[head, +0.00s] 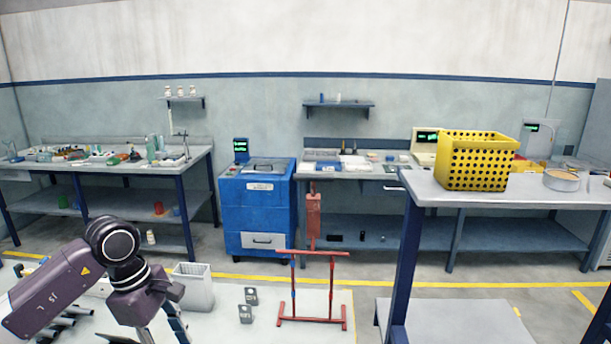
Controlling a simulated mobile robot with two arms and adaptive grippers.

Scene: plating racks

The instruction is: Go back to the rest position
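Part of my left arm comes in from the lower left, with its purple link and a round dark joint bent over the pale floor area. The gripper at its end does not show; the arm runs down toward the bottom edge. A yellow perforated basket (477,163) sits on the near right table (425,190).
A light grey bin (193,288) and small grey blocks (246,314) stand close right of my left arm. A blue cabinet (257,212) and cluttered benches (194,156) line the wall. A round pan (562,181) is on the right table.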

